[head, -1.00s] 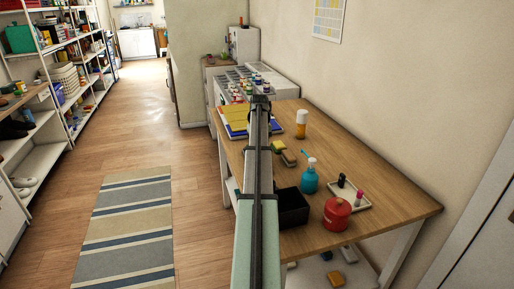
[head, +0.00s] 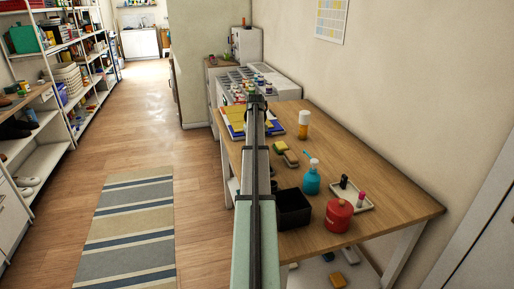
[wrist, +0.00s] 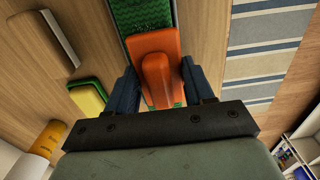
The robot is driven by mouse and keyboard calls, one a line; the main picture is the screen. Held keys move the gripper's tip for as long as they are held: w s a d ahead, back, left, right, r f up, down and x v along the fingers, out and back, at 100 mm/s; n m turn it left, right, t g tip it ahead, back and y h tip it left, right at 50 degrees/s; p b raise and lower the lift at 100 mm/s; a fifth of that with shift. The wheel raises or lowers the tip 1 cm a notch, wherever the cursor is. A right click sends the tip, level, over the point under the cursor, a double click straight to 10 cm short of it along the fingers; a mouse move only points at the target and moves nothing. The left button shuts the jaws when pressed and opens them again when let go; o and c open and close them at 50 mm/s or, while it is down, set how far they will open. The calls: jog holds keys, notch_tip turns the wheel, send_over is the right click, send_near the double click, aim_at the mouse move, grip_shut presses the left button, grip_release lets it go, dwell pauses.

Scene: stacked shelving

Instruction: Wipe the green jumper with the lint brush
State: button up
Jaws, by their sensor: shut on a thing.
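My gripper (wrist: 159,78) is shut on the orange lint brush (wrist: 155,62) in the wrist view, with a dark finger on each side of it. The green jumper (wrist: 142,15) is a ribbed green strip with a dark border, seen beyond and beside the brush. The brush overlaps it in the picture; I cannot tell whether they touch. In the head view my arm hides the gripper, brush and jumper.
On the wooden table (head: 375,205) are a black bin (head: 292,209), red canister (head: 338,216), teal pump bottle (head: 311,180), orange-and-white bottle (head: 303,124) and yellow-green sponge (head: 281,147). A striped rug (head: 128,230) lies on the floor at left.

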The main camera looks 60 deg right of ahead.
jog(key=shift+f, duration=0.1)
jog(key=shift+s+r, duration=0.2)
jog(key=shift+s, duration=1.45)
jog(key=shift+w+f, duration=0.15)
jog(key=shift+w, duration=0.95)
jog(key=shift+w, duration=0.1)
jog(key=shift+w, duration=0.6)
jog(key=shift+s, duration=1.1)
jog(key=shift+s, duration=0.75)
